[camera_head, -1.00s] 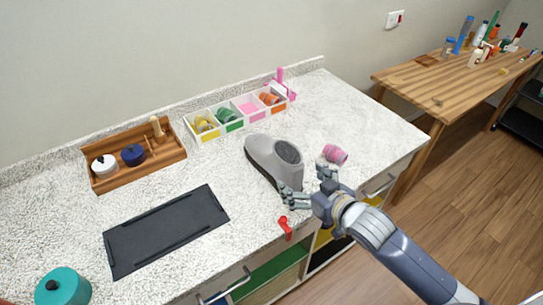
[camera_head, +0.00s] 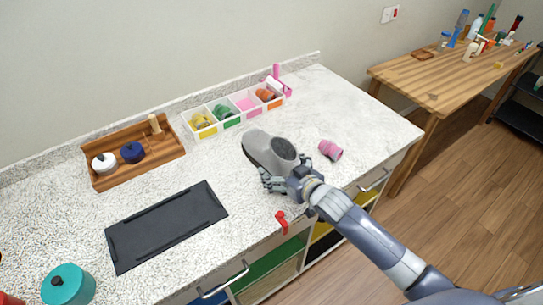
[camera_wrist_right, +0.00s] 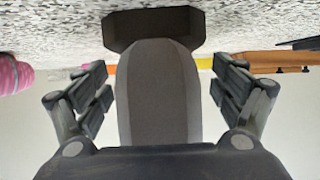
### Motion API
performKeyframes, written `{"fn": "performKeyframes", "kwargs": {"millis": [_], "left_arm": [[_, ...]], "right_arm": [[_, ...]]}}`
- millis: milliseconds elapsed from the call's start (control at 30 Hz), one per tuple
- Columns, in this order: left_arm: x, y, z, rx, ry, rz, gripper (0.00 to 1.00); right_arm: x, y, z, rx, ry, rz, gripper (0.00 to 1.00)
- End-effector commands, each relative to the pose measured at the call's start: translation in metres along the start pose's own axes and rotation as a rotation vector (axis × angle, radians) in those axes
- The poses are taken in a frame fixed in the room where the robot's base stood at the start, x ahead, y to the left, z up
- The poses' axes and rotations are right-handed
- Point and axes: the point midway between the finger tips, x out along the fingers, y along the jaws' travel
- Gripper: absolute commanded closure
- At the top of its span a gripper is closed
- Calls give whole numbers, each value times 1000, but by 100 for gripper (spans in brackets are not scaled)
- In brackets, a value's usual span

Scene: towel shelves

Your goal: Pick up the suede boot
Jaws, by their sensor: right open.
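The suede boot (camera_head: 262,150), grey with a dark sole and a dark opening, lies on the speckled counter (camera_head: 350,110). In the right wrist view the boot (camera_wrist_right: 155,90) stands between the two spread fingers, with a visible gap on each side. My right gripper (camera_head: 270,178) is open at the near end of the boot, and its fingers partly hide that end in the head view. It also shows in the right wrist view (camera_wrist_right: 160,98). My left gripper is not in view.
A pink cup-like object (camera_head: 331,150) lies right of the boot. A red item (camera_head: 282,222) is at the counter's front edge. A black tray (camera_head: 165,225), a wooden box (camera_head: 134,170) and a divided white bin (camera_head: 213,135) are to the left and behind.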

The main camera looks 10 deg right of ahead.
Motion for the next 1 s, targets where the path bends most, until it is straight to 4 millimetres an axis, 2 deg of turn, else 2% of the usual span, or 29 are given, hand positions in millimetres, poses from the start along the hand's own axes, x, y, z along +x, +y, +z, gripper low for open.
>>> {"fn": "performKeyframes", "kwargs": {"millis": [100,300,367,400,767,1000], "left_arm": [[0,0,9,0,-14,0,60],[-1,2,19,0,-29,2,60],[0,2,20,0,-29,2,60],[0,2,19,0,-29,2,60],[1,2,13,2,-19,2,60],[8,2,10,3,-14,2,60]], "right_arm": [[0,0,0,0,0,0,12],[0,0,0,0,0,0,57],[0,0,0,0,0,0,71],[0,0,0,0,0,0,73],[-1,0,-5,0,5,0,73],[-9,1,-26,-1,10,0,73]]}}
